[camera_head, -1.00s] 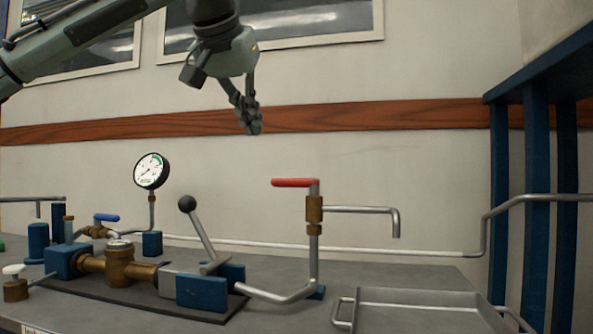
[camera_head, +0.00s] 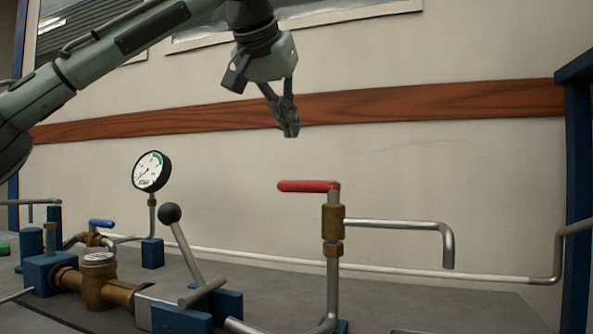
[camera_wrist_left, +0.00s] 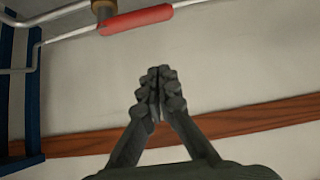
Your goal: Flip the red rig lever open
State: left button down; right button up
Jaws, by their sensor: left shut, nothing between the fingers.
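The red lever (camera_head: 308,186) lies level on top of a brass valve (camera_head: 333,222) on an upright grey pipe, its handle pointing left. In the left wrist view the red lever (camera_wrist_left: 136,19) shows at the top, beyond the fingertips. My left gripper (camera_head: 289,130) hangs above the lever and slightly left of it, fingers pointing down. It is shut and empty, with a clear gap to the lever. Its closed fingertips also show in the left wrist view (camera_wrist_left: 158,88). My right gripper is not in view.
A bent outlet pipe (camera_head: 400,224) runs right from the valve. A black-knobbed lever (camera_head: 185,245), a pressure gauge (camera_head: 151,171) and a blue-handled valve (camera_head: 101,223) stand to the left. A blue post (camera_head: 577,200) is at the right edge. The air around the red lever is open.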

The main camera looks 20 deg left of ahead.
pick_arm(q)
jog(key=w+f, duration=0.1)
jog(key=f, duration=0.1)
jog(key=w+f, duration=0.1)
jog(key=f, duration=0.2)
jog(key=w+f, duration=0.2)
jog(key=shift+f, duration=0.4)
jog(key=shift+s+f+b, duration=0.1)
jog(key=shift+f+b, duration=0.1)
jog(key=shift+b, duration=0.1)
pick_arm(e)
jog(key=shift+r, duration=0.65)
pick_arm(q)
jog(key=shift+s, duration=0.1)
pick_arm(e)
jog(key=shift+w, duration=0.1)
